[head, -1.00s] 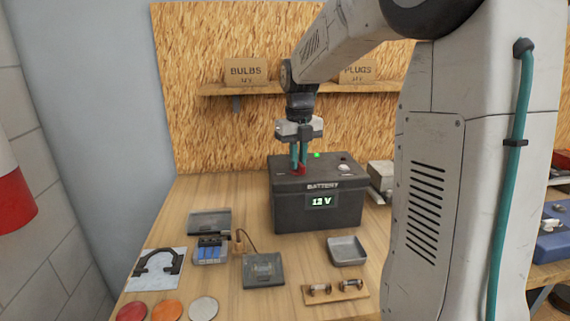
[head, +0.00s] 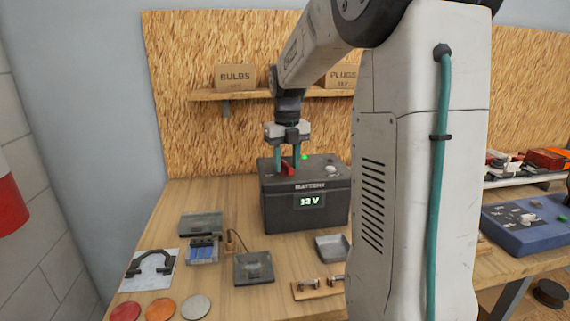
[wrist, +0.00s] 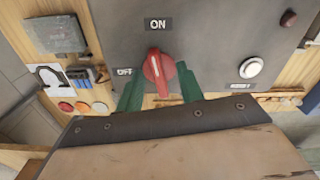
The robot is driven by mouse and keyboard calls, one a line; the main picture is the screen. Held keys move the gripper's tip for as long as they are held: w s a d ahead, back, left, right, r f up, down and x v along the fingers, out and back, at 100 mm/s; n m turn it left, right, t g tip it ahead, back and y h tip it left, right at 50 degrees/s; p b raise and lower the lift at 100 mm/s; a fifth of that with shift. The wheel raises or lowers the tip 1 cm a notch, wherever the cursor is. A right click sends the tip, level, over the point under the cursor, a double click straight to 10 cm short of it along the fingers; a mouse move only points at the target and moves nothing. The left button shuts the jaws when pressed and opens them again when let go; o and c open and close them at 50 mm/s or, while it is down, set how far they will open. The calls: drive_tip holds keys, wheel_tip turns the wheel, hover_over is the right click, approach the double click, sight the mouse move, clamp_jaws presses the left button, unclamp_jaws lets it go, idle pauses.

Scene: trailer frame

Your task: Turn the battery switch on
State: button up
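The black battery (head: 285,213) stands on the workbench, and its display reads 12 V. The red battery switch (head: 288,170) sits on its top. In the wrist view the red knob (wrist: 158,73) points up, tilted slightly left, close to the ON label (wrist: 158,24). The OFF label (wrist: 124,71) is to its left. My gripper (head: 286,166) is over the switch. Its two green fingers stand apart on either side of the knob, with gaps visible in the wrist view (wrist: 160,80). A small green light (head: 304,157) glows on the battery top.
A white button (wrist: 251,67) and a dark red round part (wrist: 289,18) are on the battery top. A grey tray (head: 332,247), a fuse board (head: 318,286) and coloured discs (head: 160,309) lie on the bench in front. A shelf (head: 250,96) with boxes is behind.

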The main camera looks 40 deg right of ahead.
drive_tip(key=shift+r, duration=3)
